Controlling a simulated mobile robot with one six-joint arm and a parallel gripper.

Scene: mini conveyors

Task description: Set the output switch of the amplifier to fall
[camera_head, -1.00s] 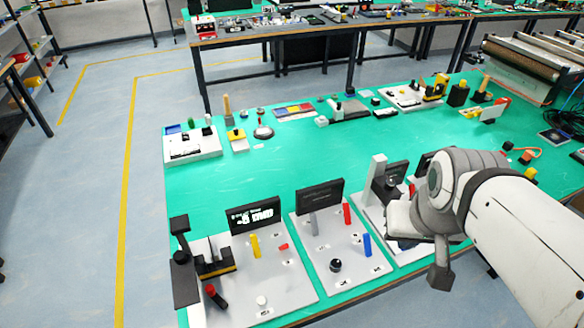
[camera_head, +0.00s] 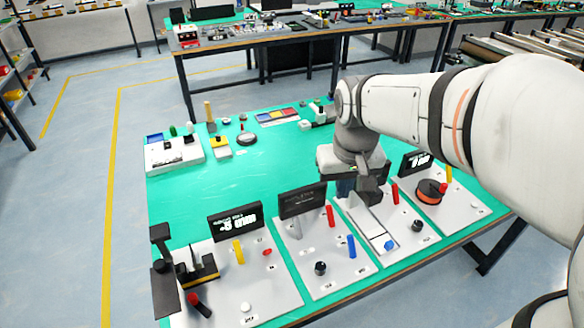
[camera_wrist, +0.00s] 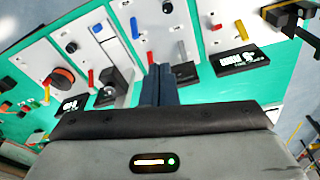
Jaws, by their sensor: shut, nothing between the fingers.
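Several grey panels with switches stand along the front edge of the green table; their labels are too small to read, so I cannot tell which is the amplifier. The second panel (camera_head: 299,254) has a grey lever (camera_head: 303,215), a red lever (camera_head: 329,216), a blue lever (camera_head: 351,246), a black knob (camera_head: 320,268) and a dark screen (camera_head: 302,200). These levers also show in the wrist view, blue (camera_wrist: 134,28) and red (camera_wrist: 150,58). My gripper (camera_wrist: 160,72) is shut and empty, its fingers above the table behind the second and third panels, touching no lever that I can see.
The left panel (camera_head: 228,285) has a lit screen (camera_head: 236,221), a yellow lever (camera_head: 238,252) and a tall black stand. The third panel (camera_head: 372,226) has a blue button (camera_head: 390,244); the right panel (camera_head: 462,210) has an orange-black disc (camera_head: 430,191).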

